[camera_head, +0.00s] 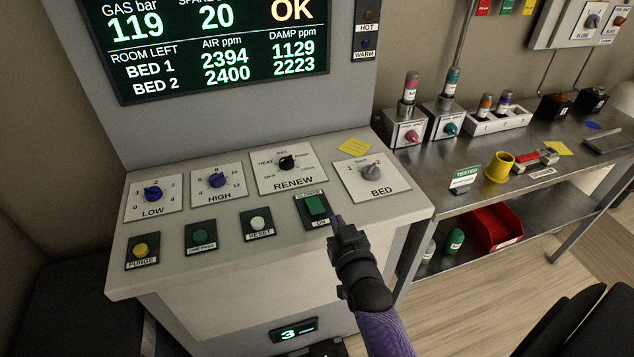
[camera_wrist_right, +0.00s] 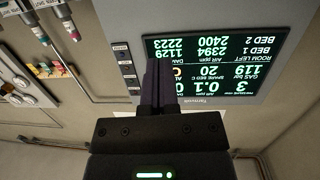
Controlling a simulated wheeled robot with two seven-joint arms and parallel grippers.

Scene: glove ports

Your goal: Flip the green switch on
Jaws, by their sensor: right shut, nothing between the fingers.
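The green switch (camera_head: 316,206) is a green rocker on a dark plate marked ON, at the right end of the front row on the sloped console. My right gripper (camera_head: 338,220) is shut and empty, its fingertips just right of the switch plate's lower right. I cannot tell whether the tips touch the console. In the right wrist view my shut fingers (camera_wrist_right: 157,85) point toward the display, and the switch is not seen there. My left gripper is in neither view.
The console also carries a purple-sleeved-arm-free row of buttons: PURGE (camera_head: 140,250), a green button (camera_head: 201,236) and RESET (camera_head: 258,223). Knobs LOW, HIGH, RENEW and BED (camera_head: 372,172) sit behind. A display (camera_head: 210,50) rises at the back. A metal bench (camera_head: 420,170) stands right.

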